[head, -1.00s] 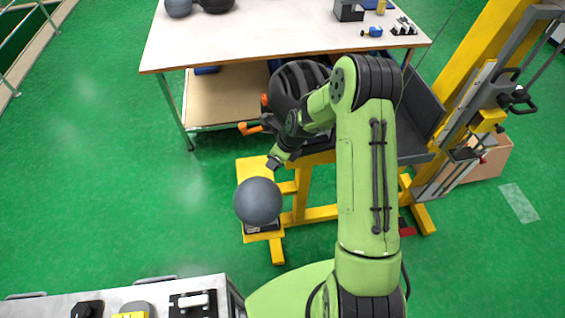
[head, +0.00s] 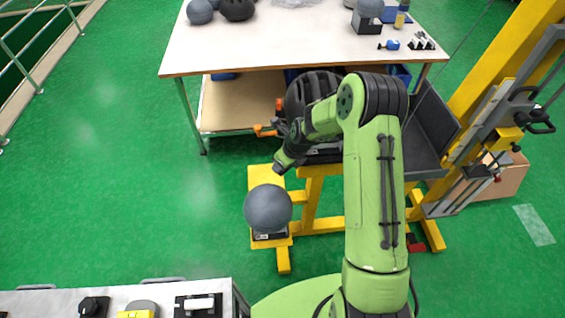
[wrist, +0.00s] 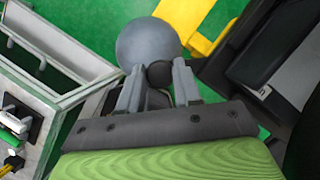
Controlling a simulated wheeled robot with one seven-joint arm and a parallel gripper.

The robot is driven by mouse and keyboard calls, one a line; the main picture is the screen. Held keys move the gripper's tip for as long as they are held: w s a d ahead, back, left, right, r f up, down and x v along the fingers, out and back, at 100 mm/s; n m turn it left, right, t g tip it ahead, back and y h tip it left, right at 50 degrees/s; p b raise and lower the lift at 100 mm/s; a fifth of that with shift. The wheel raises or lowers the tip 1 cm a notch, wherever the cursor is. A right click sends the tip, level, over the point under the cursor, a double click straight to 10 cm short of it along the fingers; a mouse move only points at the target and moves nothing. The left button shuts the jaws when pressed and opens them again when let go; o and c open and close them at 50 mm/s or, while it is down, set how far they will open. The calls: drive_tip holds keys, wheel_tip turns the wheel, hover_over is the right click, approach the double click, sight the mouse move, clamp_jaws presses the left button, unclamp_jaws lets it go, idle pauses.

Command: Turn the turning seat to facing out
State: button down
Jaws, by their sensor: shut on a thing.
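My gripper (head: 281,167) is beside the yellow frame, above and behind a grey ball (head: 267,208). In the wrist view its fingers (wrist: 158,88) are shut on a round black knob (wrist: 160,73), with the grey ball (wrist: 147,43) just beyond. A dark grey seat-like part (head: 424,130) on the yellow frame (head: 322,224) lies behind my arm; I cannot tell surely that it is the turning seat. A black helmet (head: 308,92) shows beside it, partly hidden by my forearm. What the knob belongs to is hidden.
A white-topped table (head: 260,45) with balls, a helmet and small parts stands behind. A tall yellow column (head: 500,60) rises at right, a cardboard box (head: 500,178) beside it. A grey bench (head: 150,292) is front left. Green floor (head: 110,190) is clear at left.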

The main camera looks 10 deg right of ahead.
drive_tip(key=c, duration=0.8)
unclamp_jaws()
drive_tip(key=shift+w+a, duration=0.15)
drive_tip(key=shift+w, duration=0.05)
drive_tip(key=p+v, duration=0.1)
drive_tip(key=v, duration=1.5)
drive_tip(key=shift+f+p, duration=0.1)
drive_tip(key=shift+p, duration=0.2)
